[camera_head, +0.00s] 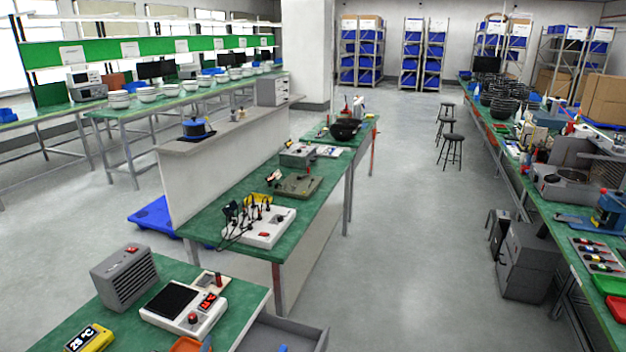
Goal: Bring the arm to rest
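Neither of my grippers shows in the head view, and no part of my arms can be made out. The nearest green-topped bench (236,296) is at the lower left. On it stand a grey vented box (124,277) with a red switch, a white device with a black plate and red display (184,306), and a yellow meter (89,338). An orange item (190,344) is cut off by the bottom edge.
A grey open drawer or tray (310,338) juts out right of the near bench. A second bench (200,222) holds a white board with black leads (262,228). A long cluttered bench (540,205) lines the right. The grey floor (410,230) between is clear, with stools (453,148) farther back.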

